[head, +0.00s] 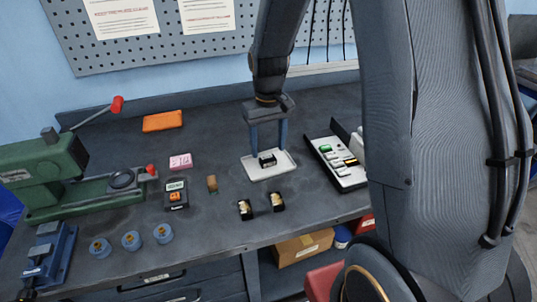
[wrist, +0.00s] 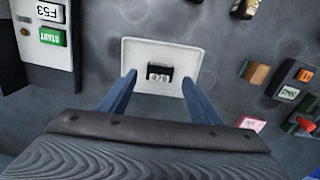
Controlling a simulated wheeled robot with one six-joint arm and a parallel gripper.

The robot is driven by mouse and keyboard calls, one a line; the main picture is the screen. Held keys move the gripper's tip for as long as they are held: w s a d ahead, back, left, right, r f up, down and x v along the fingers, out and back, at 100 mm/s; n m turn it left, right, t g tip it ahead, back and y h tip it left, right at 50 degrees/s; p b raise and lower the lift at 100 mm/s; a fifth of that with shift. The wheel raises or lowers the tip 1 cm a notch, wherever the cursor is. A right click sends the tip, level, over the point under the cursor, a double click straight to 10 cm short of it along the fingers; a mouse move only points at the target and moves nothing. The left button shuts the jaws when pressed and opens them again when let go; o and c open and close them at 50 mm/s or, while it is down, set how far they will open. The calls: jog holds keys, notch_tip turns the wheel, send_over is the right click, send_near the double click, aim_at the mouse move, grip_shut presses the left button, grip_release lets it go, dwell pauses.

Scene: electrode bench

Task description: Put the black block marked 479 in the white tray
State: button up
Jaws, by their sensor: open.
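A black block with a pale label (head: 267,159) lies in the white tray (head: 254,174). In the wrist view the block (wrist: 159,73) sits near the middle of the tray (wrist: 140,47); its label looks like a three-digit number, too small to read surely. My gripper (head: 268,149) is over the tray, fingers pointing down. Its two fingers are spread, one to each side of the block, with a gap between each finger and the block in the wrist view.
A white panel with coloured buttons (head: 338,166) lies right of the tray. A brown block (head: 212,184), a pink block (head: 180,161), a meter-like box (head: 176,195) and a green press (head: 60,175) are to the left. Blue round pots (head: 131,240) stand near the front edge.

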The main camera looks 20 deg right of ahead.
aim_at(268, 159)
notch_tip(268, 159, up, 8)
jog(key=b, duration=0.2)
jog(key=s+f, duration=0.2)
jog(key=s, duration=0.5)
jog(key=s+f+m+t, duration=0.1)
jog(key=s+f, duration=0.1)
jog(key=s, duration=0.6)
jog(key=shift+f, duration=0.4)
jog(key=shift+f, duration=0.2)
